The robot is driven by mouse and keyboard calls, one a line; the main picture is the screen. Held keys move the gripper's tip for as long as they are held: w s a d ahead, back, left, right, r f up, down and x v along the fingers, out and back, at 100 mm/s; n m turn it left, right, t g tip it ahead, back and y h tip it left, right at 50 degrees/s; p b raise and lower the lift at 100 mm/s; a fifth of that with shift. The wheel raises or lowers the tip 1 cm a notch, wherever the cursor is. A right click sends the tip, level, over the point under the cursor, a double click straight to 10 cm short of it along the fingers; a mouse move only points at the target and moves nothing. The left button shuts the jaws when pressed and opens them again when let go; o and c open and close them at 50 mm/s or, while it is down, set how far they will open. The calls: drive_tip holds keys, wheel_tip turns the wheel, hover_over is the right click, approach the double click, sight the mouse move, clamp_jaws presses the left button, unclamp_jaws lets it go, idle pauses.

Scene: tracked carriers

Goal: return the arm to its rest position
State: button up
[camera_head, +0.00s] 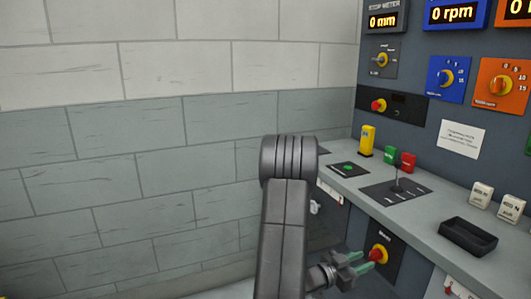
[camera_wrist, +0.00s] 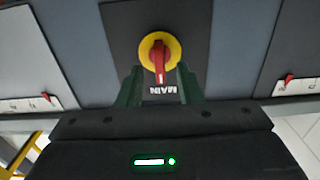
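My arm rises in the middle of the head view and bends down to my gripper (camera_head: 364,260) at the lower right, in front of the console's lower front panel. My gripper is open, its two green fingers apart. A red rotary switch on a yellow disc (camera_head: 378,254), labelled MAIN, is just beyond the fingertips. In the wrist view the switch (camera_wrist: 159,55) is centred ahead of my gripper (camera_wrist: 158,82), its red handle pointing down toward the label. Nothing is seen held; I cannot tell whether a fingertip touches the disc.
The console's grey top (camera_head: 350,183) carries a joystick (camera_head: 397,184), a yellow block (camera_head: 366,140), green and red blocks, and a black tray (camera_head: 467,237). An upright panel with displays and knobs stands behind. A block wall (camera_head: 130,150) fills the left.

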sight(369, 257)
drive_tip(key=v, duration=1)
drive_tip(key=x, duration=1.4)
drive_tip(key=shift+d+b, duration=0.2)
drive_tip(key=shift+b, duration=0.2)
drive_tip(key=shift+a+f+m+b, duration=0.15)
drive_tip(key=shift+m+b, duration=0.45)
drive_tip(key=shift+m, duration=0.4)
drive_tip(key=m+b, duration=0.2)
drive_tip(key=m, duration=0.2)
drive_tip(key=m+b, duration=0.2)
drive_tip(key=m, duration=0.1)
drive_tip(key=shift+m, duration=0.4)
drive_tip(key=shift+r, duration=0.2)
drive_tip(key=shift+m, duration=0.3)
drive_tip(key=shift+a+r, duration=0.1)
